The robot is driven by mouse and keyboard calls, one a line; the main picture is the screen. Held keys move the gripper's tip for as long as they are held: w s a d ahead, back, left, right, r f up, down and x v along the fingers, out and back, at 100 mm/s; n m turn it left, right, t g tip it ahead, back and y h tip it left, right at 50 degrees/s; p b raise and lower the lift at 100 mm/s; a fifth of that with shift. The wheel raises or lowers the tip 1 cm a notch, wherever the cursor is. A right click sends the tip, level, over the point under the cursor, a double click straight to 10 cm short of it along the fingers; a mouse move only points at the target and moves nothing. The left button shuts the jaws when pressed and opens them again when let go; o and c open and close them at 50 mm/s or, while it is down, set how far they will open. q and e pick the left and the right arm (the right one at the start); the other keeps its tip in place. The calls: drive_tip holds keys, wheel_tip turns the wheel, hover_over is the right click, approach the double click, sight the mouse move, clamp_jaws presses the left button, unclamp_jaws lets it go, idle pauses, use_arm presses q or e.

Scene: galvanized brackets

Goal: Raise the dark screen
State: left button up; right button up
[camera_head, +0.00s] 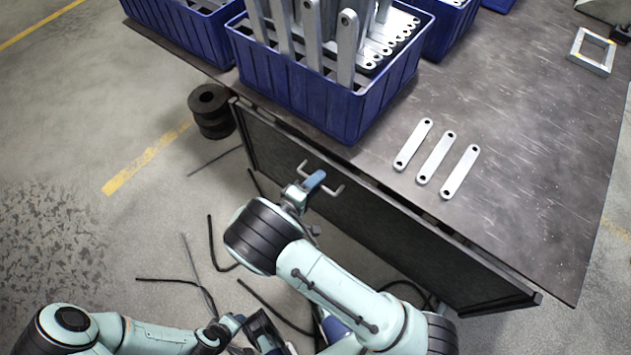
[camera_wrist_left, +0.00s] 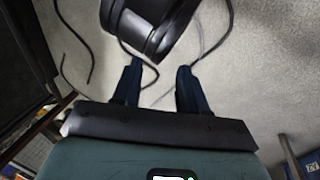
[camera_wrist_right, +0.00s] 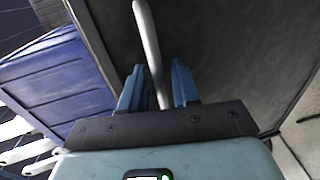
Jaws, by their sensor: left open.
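The dark screen (camera_head: 370,215) is a framed dark panel at the near side of the workbench. Its top edge runs close under the bench edge. A pale bar handle (camera_head: 336,190) sticks out from it, and the bar also shows in the right wrist view (camera_wrist_right: 150,45). My right gripper (camera_head: 314,181) is at the handle, with its blue fingers on either side of the bar and close to it. My left gripper (camera_wrist_left: 158,75) is open and empty, low at the bottom of the head view.
The bench top (camera_head: 520,150) carries blue crates of metal brackets, the nearest crate (camera_head: 335,100) close above the screen. Several loose brackets (camera_head: 435,158) and a square metal frame (camera_head: 592,52) lie there. A black spool (camera_head: 210,110) and dark cables (camera_head: 212,245) are on the floor.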

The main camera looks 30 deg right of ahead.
clamp_jaws()
drive_tip(key=shift+r+p, duration=0.35)
drive_tip(key=shift+r, duration=0.15)
wheel_tip(320, 180, up, 8)
drive_tip(key=p, duration=0.5)
drive_tip(key=shift+r, duration=0.1)
use_arm(q)
drive_tip(key=s+d+r+g+h+p, duration=0.1)
drive_tip(key=s+d+r+g+p, duration=0.2)
drive_tip(key=s+r+p, duration=0.6)
drive_tip(key=w+r+p, duration=0.5)
drive_tip(key=r, duration=0.7)
drive_tip(key=shift+m, duration=0.3)
use_arm(e)
wheel_tip(320, 180, up, 28)
drive_tip(key=shift+r, duration=0.15)
use_arm(q)
drive_tip(key=shift+f, duration=0.1)
use_arm(e)
drive_tip(key=shift+w+r, duration=0.1)
